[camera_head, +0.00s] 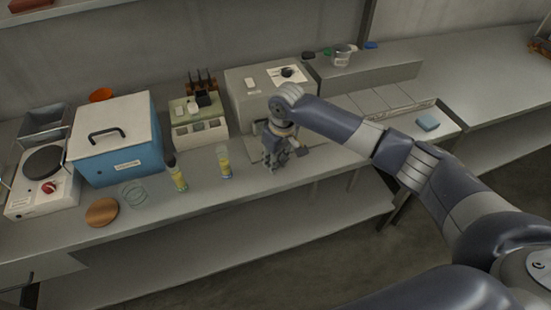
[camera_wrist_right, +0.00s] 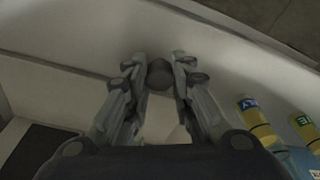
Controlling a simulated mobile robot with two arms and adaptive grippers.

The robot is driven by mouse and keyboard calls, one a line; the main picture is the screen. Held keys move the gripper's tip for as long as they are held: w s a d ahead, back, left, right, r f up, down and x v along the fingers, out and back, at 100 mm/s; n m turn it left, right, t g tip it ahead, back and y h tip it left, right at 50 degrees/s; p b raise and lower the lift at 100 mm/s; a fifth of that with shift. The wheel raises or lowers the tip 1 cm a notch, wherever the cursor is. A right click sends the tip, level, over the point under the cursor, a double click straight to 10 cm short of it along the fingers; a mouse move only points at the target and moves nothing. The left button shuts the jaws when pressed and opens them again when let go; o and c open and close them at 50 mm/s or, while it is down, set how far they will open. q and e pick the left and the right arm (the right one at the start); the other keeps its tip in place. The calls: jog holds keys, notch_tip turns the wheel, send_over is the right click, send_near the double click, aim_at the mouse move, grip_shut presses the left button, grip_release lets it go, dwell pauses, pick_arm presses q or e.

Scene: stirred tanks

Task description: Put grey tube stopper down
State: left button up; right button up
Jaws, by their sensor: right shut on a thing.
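My right gripper (camera_head: 273,165) is over the front part of the grey bench, to the right of two yellow-labelled tubes. In the right wrist view, my right gripper (camera_wrist_right: 160,75) is shut on the dark grey round tube stopper (camera_wrist_right: 160,74), which sits between its fingertips. In the head view the stopper is too small and hidden to make out.
Behind the gripper stands a grey box-shaped device (camera_head: 262,88). A tube rack device (camera_head: 198,125), a blue box with a white lid (camera_head: 117,140), a wooden disc (camera_head: 102,212) and a hot plate (camera_head: 40,180) stand to the left. A blue sponge-like block (camera_head: 428,123) lies right.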

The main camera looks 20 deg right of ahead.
jog(key=shift+f, duration=0.15)
jog(key=o, duration=0.7)
jog(key=shift+c, duration=0.2)
notch_tip(320, 180, up, 12)
jog(key=s+b, duration=0.1)
jog(key=shift+s+d, duration=0.35)
jog(key=shift+d, duration=0.05)
